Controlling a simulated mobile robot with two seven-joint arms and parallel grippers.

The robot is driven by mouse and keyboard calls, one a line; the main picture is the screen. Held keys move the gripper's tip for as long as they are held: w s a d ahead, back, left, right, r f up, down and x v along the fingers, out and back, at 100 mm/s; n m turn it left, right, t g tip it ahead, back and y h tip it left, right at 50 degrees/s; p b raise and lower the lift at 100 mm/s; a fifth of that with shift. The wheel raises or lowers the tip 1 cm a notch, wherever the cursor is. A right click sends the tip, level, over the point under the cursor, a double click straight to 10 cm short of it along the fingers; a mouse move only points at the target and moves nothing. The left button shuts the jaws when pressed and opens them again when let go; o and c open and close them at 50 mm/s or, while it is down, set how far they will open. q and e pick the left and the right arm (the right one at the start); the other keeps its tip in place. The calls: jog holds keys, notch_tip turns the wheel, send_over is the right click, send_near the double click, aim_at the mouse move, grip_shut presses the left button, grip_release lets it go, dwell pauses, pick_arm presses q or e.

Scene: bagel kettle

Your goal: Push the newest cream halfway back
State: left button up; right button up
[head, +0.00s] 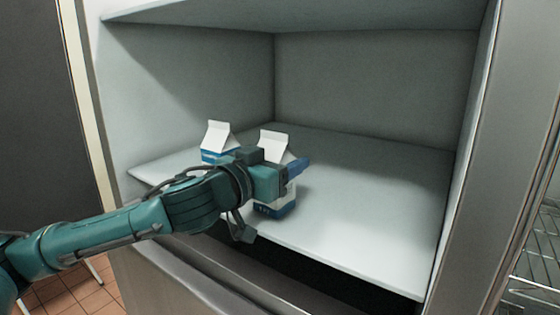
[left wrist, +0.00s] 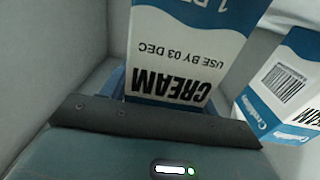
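A white and blue cream carton (head: 274,206) stands near the front edge of the fridge shelf, partly hidden behind my left gripper (head: 284,168). In the left wrist view this carton (left wrist: 184,45) shows upside down and reads "CREAM, USE BY 03 DEC". Blue finger parts show close against both its sides, so my left gripper looks shut on it; the fingertips are mostly hidden. A second white and blue carton (head: 217,138) stands to the left and a little farther back. It shows at the right of the left wrist view (left wrist: 285,88), its date not visible. My right gripper is not in view.
The white shelf (head: 375,205) is clear behind and to the right of the cartons. Side walls and a back wall (head: 370,90) enclose it, with another shelf (head: 300,12) above. A wire rack (head: 540,255) is at the far right.

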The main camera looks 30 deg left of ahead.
pick_arm(q)
jog(key=c, duration=0.9)
jog(key=o, duration=1.3)
jog(key=shift+o, duration=0.2)
jog(key=shift+f, duration=0.1)
